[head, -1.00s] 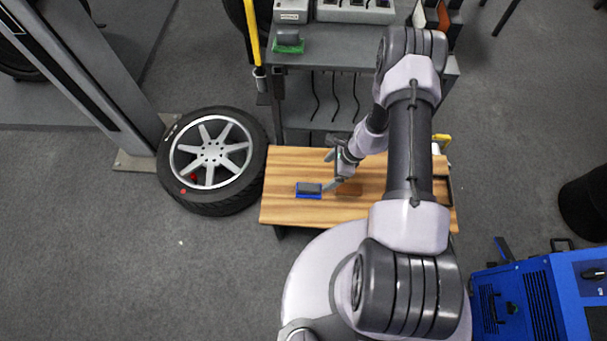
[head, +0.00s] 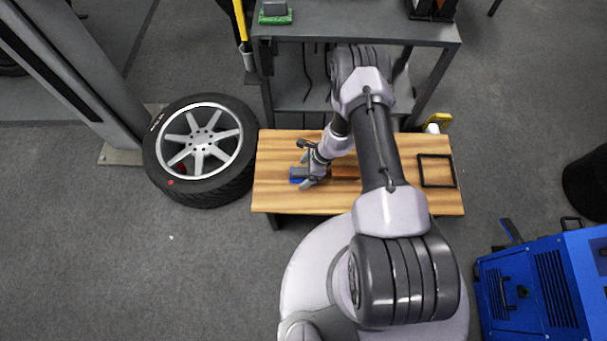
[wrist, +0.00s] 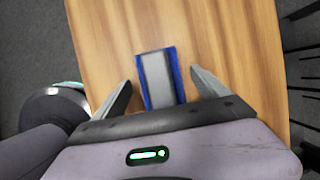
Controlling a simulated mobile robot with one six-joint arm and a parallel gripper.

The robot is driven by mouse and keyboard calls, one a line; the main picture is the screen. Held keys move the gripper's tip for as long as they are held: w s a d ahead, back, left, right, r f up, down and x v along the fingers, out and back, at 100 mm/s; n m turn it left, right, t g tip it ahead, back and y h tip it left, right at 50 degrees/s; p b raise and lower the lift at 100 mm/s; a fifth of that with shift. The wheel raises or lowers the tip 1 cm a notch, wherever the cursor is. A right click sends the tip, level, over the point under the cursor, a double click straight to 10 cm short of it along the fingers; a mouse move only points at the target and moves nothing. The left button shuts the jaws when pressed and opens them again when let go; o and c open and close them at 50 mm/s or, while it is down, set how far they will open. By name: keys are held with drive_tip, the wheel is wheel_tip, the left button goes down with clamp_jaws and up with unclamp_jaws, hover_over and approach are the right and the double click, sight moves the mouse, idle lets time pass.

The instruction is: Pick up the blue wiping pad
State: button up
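The blue wiping pad (wrist: 174,75) has a grey block on top and lies on the wooden bench (head: 275,197). In the wrist view it sits between the two spread fingers of my gripper (wrist: 160,92), with a gap on each side. Its near end is hidden behind the gripper body. In the head view the pad (head: 296,175) shows just left of my gripper (head: 306,167), which partly covers it. My gripper is open and empty. Whether the fingers are at the pad's height I cannot tell.
A grey shelf (head: 350,27) stands behind the bench, with a green pad (head: 275,17) on its top. A black square frame (head: 437,170) lies on the bench's right part. A wheel (head: 200,150) lies on the floor at left. A blue machine (head: 540,285) stands at right.

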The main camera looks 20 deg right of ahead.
sight(302, 172)
drive_tip(key=c, duration=1.4)
drive_tip(key=shift+o, duration=0.2)
drive_tip(key=shift+r, duration=0.1)
drive_tip(key=shift+r+p, duration=0.3)
drive_tip(key=shift+r, duration=0.05)
drive_tip(key=r+p, duration=0.2)
drive_tip(key=r, duration=0.1)
drive_tip(key=shift+s+r, duration=0.1)
drive_tip(key=shift+s, duration=0.2)
drive_tip(key=s+d+p, duration=0.1)
drive_tip(key=s+p, duration=0.1)
drive_tip(key=s, duration=0.2)
drive_tip(key=s+d+p, duration=0.1)
drive_tip(key=s+p, duration=0.1)
drive_tip(key=s, duration=0.3)
drive_tip(key=s+d+r+p, duration=0.1)
drive_tip(key=s+p, duration=0.1)
drive_tip(key=s, duration=0.3)
drive_tip(key=shift+s, duration=0.6)
